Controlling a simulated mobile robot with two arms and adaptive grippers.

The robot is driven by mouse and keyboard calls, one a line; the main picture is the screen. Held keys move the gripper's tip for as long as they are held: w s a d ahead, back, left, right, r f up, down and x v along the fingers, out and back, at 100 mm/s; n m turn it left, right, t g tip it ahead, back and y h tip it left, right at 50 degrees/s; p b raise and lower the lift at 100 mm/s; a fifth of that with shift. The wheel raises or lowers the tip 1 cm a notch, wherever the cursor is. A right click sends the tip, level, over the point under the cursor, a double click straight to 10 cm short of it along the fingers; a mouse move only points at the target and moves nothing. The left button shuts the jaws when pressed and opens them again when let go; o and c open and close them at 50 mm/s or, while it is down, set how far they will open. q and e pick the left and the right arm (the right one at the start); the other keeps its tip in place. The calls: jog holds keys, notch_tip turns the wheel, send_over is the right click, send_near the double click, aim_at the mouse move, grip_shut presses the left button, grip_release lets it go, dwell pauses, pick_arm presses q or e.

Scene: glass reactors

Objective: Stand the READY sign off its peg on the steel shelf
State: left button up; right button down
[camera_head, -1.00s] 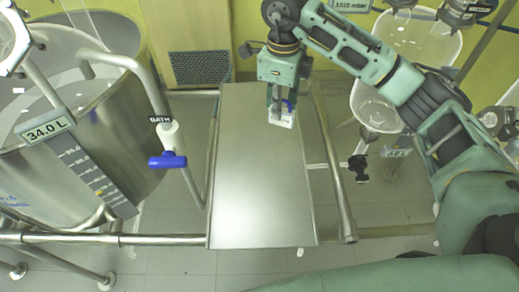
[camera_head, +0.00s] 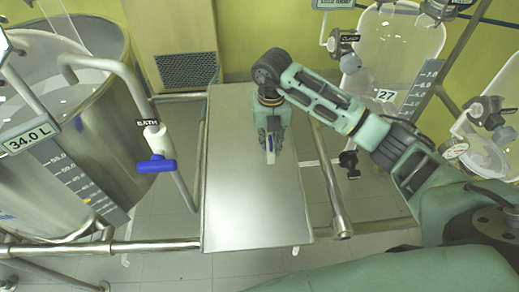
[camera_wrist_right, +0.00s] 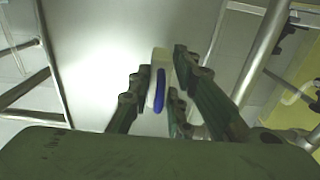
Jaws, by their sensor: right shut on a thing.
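The sign is a small white piece with a blue part. It is between the fingers of my right gripper (camera_head: 270,148), which is shut on it. In the right wrist view the sign (camera_wrist_right: 160,72) shows edge-on between the fingers, so I cannot read its lettering. The steel shelf (camera_head: 235,205) is a long grey plate in the middle of the head view. The sign is over the right half of the shelf; I cannot tell whether it touches the surface. The peg is not identifiable. My left gripper is not in view.
A steel vessel (camera_head: 110,100) and a valve with a blue handle (camera_head: 155,165) stand left of the shelf. Pipe rails (camera_head: 335,205) run beside it. Glass vessels (camera_head: 400,50) hang at the right. The rest of the shelf top is bare.

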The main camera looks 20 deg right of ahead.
jog(key=a+f, duration=0.1)
jog(key=f+p, duration=0.1)
jog(key=f, duration=0.1)
jog(key=a+f, duration=0.1)
jog(key=f, duration=0.1)
jog(key=shift+w+a+f, duration=0.25)
jog(key=shift+a, duration=0.1)
jog(key=shift+f, duration=0.25)
jog(key=c, duration=1.6)
grip_release()
jog(key=shift+c, duration=0.2)
jog(key=shift+r, duration=0.15)
notch_tip(320, 180, up, 12)
jog(key=shift+r+b, duration=0.1)
jog(key=shift+b, duration=0.9)
